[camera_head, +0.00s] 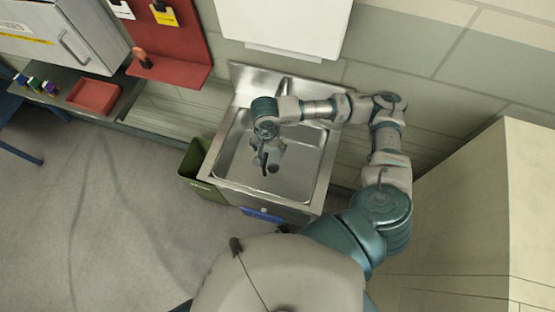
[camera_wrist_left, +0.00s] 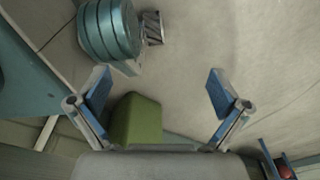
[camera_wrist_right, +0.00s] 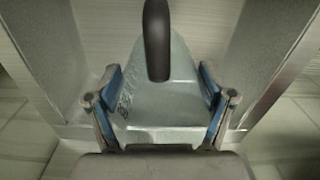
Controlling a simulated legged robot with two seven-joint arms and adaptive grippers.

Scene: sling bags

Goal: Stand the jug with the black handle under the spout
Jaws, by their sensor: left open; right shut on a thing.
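The jug (camera_wrist_right: 165,90) is pale grey-green with a black handle (camera_wrist_right: 157,40) at the top of the right wrist view. My right gripper (camera_wrist_right: 160,85) is shut on it, with a blue-padded finger on each side. In the head view my right gripper (camera_head: 265,157) holds the jug over the steel sink basin (camera_head: 226,165); the jug shows only small there. The spout is mostly hidden behind my right arm at the sink's back, so I cannot tell how the jug lies under it. My left gripper (camera_wrist_left: 158,90) is open and empty in the left wrist view.
A green bin (camera_head: 192,170) stands left of the sink. A white box (camera_head: 284,25) hangs on the wall above it. A red tray (camera_head: 94,95) sits on the shelf at left, below a red board (camera_head: 172,40). A pale cabinet (camera_head: 470,215) stands at right.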

